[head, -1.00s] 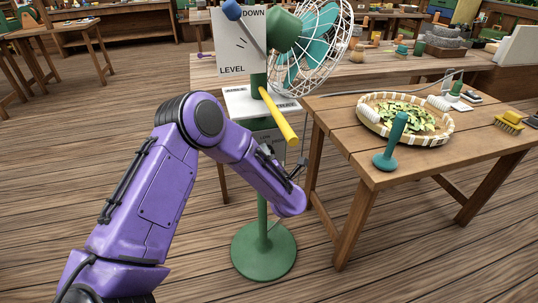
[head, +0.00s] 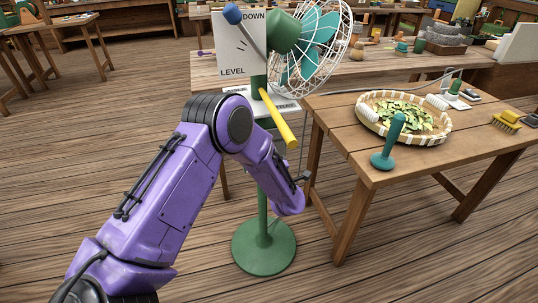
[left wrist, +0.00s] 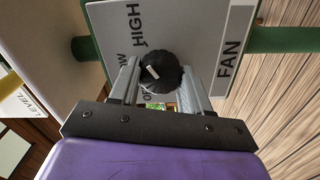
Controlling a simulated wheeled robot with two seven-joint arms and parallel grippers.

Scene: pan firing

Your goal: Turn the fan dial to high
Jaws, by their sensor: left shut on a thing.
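The fan dial (left wrist: 166,66) is a round black knob with a white mark on a grey panel (left wrist: 195,40) lettered HIGH, FAN and partly covered words. My left gripper (left wrist: 160,76) has a finger on each side of the dial and is shut on it. The white mark slants to the upper left of the picture, toward the partly covered "OW" lettering. In the head view the green fan (head: 285,30) stands on a green post and round base (head: 264,247). My purple left arm hides the dial and gripper there. My right gripper is not in view.
A wooden table (head: 360,170) at the right holds a woven basket (head: 445,132) of leaves and a teal-handled tool (head: 392,142). A yellow handle (head: 280,122) and a LEVEL/DOWN sign (head: 228,50) are above my forearm. Floor is clear left of the fan base.

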